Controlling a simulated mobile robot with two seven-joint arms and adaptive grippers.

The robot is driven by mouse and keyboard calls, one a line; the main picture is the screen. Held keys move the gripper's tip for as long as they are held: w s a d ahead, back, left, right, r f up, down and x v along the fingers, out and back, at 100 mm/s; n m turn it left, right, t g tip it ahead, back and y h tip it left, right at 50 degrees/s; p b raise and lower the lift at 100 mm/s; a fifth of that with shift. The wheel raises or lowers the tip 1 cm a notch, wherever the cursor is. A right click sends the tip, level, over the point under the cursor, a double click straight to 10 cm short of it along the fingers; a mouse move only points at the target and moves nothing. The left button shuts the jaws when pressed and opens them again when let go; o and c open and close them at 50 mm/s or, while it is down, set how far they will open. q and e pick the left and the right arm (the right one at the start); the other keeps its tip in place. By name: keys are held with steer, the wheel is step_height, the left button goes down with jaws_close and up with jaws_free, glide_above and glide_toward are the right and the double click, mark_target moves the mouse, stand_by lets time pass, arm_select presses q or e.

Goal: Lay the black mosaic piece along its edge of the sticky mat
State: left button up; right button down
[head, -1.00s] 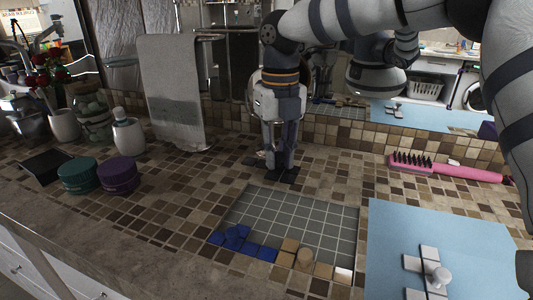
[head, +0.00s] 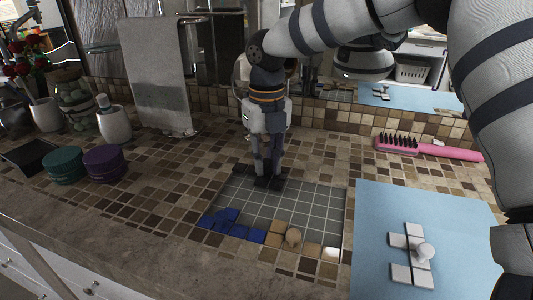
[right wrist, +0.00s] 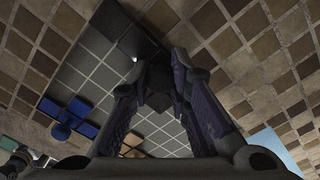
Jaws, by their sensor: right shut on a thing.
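The sticky mat (head: 315,205) is a grey gridded sheet on the tiled counter. My right gripper (head: 268,182) points down at its far edge, toward the far left corner. It is shut on the black mosaic piece (right wrist: 122,30), whose dark tiles lie along the mat's edge in the right wrist view. The fingers hide the gripped part, and I cannot tell whether the piece touches the mat. A blue piece (head: 228,222) lies at the near left corner of the mat. A tan piece (head: 292,237) with a round knob lies along the near edge. My left gripper is not in view.
A pale grey piece with a knob (head: 411,253) rests on a blue sheet (head: 375,215) at right. A pink brush (head: 430,148) lies behind it. Teal (head: 63,165) and purple (head: 105,162) round containers stand at left. The middle of the mat is clear.

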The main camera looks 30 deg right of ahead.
steer(key=shift+f, duration=0.6)
stand_by(0.8)
steer(key=c, duration=1.4)
jaws_free()
step_height(320, 180, up, 12)
